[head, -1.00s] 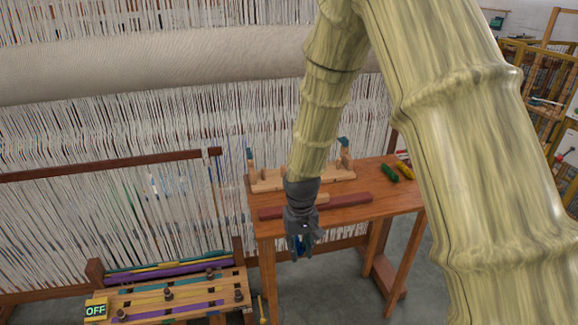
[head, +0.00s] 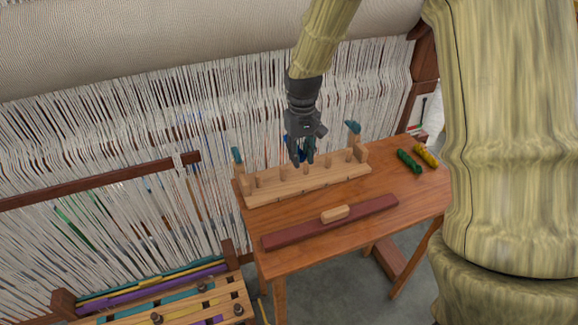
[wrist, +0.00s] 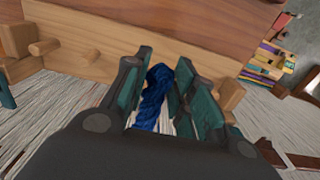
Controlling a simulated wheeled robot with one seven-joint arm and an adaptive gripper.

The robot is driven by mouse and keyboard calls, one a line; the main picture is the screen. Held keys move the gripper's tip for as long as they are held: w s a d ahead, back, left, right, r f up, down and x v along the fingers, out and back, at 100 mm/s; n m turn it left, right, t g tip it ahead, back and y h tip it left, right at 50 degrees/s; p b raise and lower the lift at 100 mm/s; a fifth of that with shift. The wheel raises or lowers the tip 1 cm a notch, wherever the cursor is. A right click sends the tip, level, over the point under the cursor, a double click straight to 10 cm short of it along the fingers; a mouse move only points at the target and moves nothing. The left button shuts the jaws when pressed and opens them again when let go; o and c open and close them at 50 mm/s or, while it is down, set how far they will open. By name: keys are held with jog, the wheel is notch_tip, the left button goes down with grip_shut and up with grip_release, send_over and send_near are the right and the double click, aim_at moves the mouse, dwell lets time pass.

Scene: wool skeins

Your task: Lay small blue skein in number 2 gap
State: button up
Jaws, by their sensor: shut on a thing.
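My gripper (head: 303,161) is shut on the small blue skein, over the middle of the wooden peg rack (head: 318,186) in the head view. The skein (wrist: 153,95) shows dark blue between the teal-padded fingers (wrist: 154,105) in the wrist view. In the head view the fingers mostly hide it. The rack has several short upright pegs along it and a taller post at each end with a teal top. I cannot read any gap numbers. I cannot tell whether the skein touches the rack.
The rack stands on a wooden table (head: 400,200). A dark red bar (head: 365,208) with a light wooden block (head: 335,213) lies in front. Green (head: 409,161) and yellow (head: 426,155) skeins lie at right. Loom threads (head: 180,120) hang close behind.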

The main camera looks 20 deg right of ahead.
jog(key=p, duration=0.1)
send_over(300, 186)
jog(key=f, duration=0.5)
jog(key=shift+w, duration=0.2)
jog(key=shift+s+f, duration=0.2)
jog(key=shift+f, duration=0.2)
jog(key=shift+f+p, duration=0.65)
jog(key=shift+f, duration=1.25)
jog(key=shift+f, duration=0.15)
jog(key=o, duration=0.9)
jog(key=shift+r+b, duration=1.45)
jog(key=shift+r, duration=4.75)
